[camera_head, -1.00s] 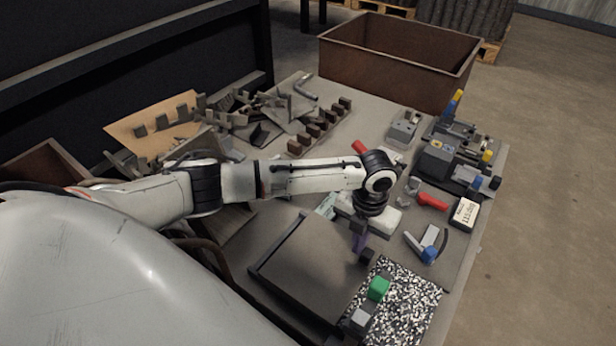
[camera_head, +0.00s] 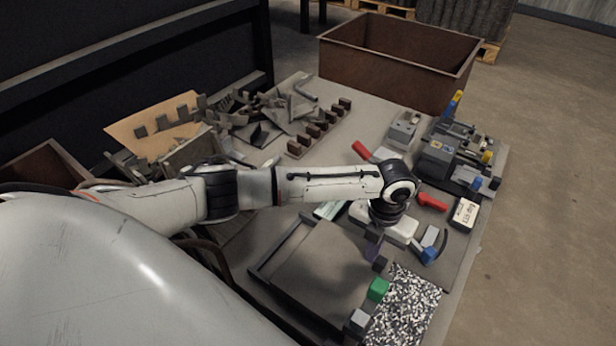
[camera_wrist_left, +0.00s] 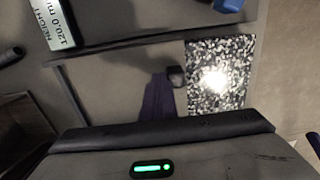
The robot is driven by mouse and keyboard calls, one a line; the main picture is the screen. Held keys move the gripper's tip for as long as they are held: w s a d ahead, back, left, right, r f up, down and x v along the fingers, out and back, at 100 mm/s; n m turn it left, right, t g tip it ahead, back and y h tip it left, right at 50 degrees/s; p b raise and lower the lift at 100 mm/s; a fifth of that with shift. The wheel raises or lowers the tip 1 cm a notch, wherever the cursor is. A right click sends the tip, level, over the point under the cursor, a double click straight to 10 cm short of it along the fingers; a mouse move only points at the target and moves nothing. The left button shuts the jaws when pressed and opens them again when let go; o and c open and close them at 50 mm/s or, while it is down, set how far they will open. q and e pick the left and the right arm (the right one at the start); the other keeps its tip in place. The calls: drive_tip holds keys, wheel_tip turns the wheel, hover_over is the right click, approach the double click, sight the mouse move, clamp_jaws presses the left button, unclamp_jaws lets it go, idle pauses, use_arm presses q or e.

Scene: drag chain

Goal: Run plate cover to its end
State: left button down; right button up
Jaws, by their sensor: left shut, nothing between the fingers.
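The plate cover (camera_head: 325,270) is a flat dark grey plate in a shallow dark frame in the head view. Its right edge borders a black-and-white speckled surface (camera_head: 410,305). A small dark block (camera_head: 380,264) stands at the cover's far right corner. My left gripper (camera_head: 373,250) points down, shut and empty, beside this block on its left. In the left wrist view the purple fingers (camera_wrist_left: 158,95) appear close to or against the dark block (camera_wrist_left: 177,76); contact is unclear. The speckled surface (camera_wrist_left: 220,70) lies to the right there. My right gripper is not seen.
A green block (camera_head: 378,289) and a grey block (camera_head: 359,319) sit along the cover's right edge. Metal scraps (camera_head: 270,115) fill the far left.

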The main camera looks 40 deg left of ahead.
sight(385, 263)
use_arm(q)
drive_tip(key=shift+w+d, duration=0.1)
drive_tip(key=shift+d, duration=1.6)
drive_tip(key=shift+w+d+b, duration=0.15)
drive_tip(key=shift+d+b, duration=0.4)
drive_tip(key=shift+d, duration=2.35)
drive_tip(key=shift+w+d+b, duration=0.15)
drive_tip(key=shift+d+b, duration=0.5)
drive_tip(key=shift+d, duration=1.25)
drive_tip(key=shift+d+b, duration=0.4)
drive_tip(key=shift+d, duration=0.45)
